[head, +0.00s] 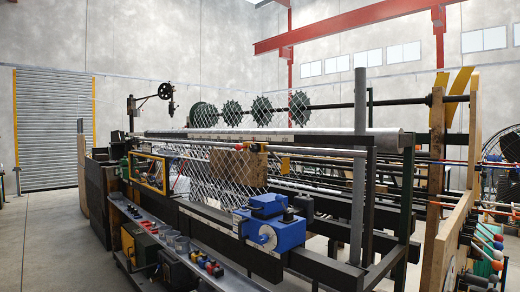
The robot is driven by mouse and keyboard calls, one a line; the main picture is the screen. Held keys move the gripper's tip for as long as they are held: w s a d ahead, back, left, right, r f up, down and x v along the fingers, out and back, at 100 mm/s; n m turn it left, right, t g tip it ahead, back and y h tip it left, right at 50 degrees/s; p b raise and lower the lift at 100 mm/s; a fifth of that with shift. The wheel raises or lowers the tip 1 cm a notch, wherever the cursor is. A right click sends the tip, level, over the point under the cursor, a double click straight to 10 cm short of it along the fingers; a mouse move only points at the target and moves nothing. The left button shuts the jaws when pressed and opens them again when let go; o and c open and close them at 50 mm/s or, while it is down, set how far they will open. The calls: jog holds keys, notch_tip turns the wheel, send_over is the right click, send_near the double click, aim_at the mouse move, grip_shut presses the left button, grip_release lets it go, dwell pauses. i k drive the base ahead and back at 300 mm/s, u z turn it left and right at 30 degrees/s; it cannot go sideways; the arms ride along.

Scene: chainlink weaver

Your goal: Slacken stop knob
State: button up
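The chainlink weaving machine fills the middle of the head view, with chainlink mesh (215,172) hanging along its front. I cannot tell which part is the stop knob. Candidates are small: dark round knobs on top of a blue motor unit (268,222), red caps (210,266) on the low front ledge, and several coloured round ends (497,254) on rods at the right edge. My gripper is not in view.
A long low rail (180,235) runs along the machine's front. A grey upright post (359,165) and dark frame beams stand at the right end. A large fan (503,150) is at the far right. Open concrete floor (45,245) lies at the left, before a roller shutter (55,130).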

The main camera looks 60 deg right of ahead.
aim_at(252, 148)
jog(key=u, duration=0.05)
jog(key=i, duration=1)
jog(key=z, duration=0.05)
